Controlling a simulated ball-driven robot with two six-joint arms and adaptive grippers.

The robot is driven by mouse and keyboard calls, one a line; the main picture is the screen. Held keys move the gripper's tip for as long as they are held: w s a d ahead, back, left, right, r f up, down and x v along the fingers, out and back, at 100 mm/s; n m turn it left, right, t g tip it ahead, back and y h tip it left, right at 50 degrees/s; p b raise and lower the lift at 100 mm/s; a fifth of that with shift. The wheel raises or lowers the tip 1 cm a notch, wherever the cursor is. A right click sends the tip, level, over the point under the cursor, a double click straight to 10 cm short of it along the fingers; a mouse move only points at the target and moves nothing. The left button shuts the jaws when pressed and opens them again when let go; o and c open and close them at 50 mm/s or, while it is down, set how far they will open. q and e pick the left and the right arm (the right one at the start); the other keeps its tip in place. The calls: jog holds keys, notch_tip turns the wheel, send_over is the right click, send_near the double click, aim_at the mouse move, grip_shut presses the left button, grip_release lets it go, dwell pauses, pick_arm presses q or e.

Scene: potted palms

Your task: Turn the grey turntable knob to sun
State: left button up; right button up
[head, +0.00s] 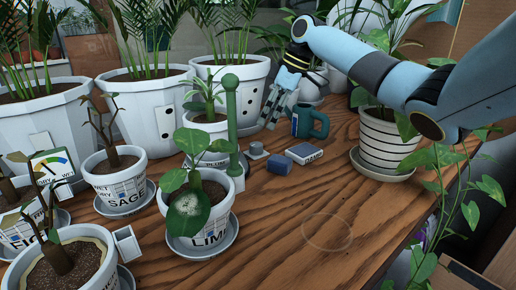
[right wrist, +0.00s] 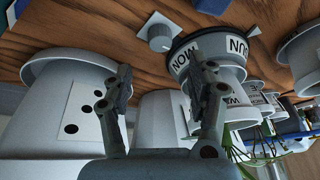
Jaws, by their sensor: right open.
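The grey knob (head: 256,148) stands on the wooden table right of the green post in the head view. In the right wrist view the knob (right wrist: 160,38) sits on a pale plate. My right gripper (head: 273,117) is open, pointing down behind the knob, left of the teal mug. In the right wrist view its fingers (right wrist: 163,68) are apart and empty, with the knob beyond them. My left gripper is not in view.
The teal mug (head: 315,123), blue block (head: 280,164) and small box (head: 304,153) stand close on the right. Large white pots (head: 148,118) line the back, labelled pots (head: 201,222) the left. A striped pot (head: 385,145) stands right. The front right table is clear.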

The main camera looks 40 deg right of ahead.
aim_at(257, 144)
jog(key=b+x, duration=0.2)
jog(key=x, duration=0.6)
jog(key=shift+a+f, duration=0.1)
jog(key=shift+f, duration=0.15)
jog(key=shift+c, duration=0.3)
jog(key=c, duration=1.1)
jog(key=m+p, duration=0.1)
jog(key=p, duration=0.1)
jog(key=shift+r+p, duration=0.35)
jog(key=shift+f, duration=0.35)
jog(key=o, duration=1.2)
jog(key=shift+c, duration=0.2)
